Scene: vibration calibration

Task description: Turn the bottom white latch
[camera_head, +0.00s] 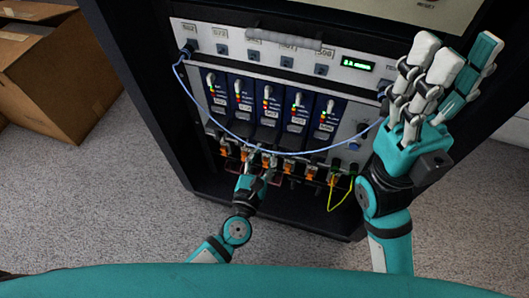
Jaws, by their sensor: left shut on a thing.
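The bottom white latch sits low on the rack's front under the blue modules, mostly hidden by my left gripper and too small to make out clearly. My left gripper (260,158) reaches up from below, its fingertips shut on it at the lower row, below the middle module. My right gripper (443,68) is raised at the right in front of the rack, its fingers extended, open and empty.
The dark rack (150,90) holds several blue modules (268,100) with coloured lights. A blue cable (215,128) loops across them. Orange connectors (290,165) line the bottom, with a yellow-green wire (331,195) at right. A cardboard box (60,75) stands left on carpet.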

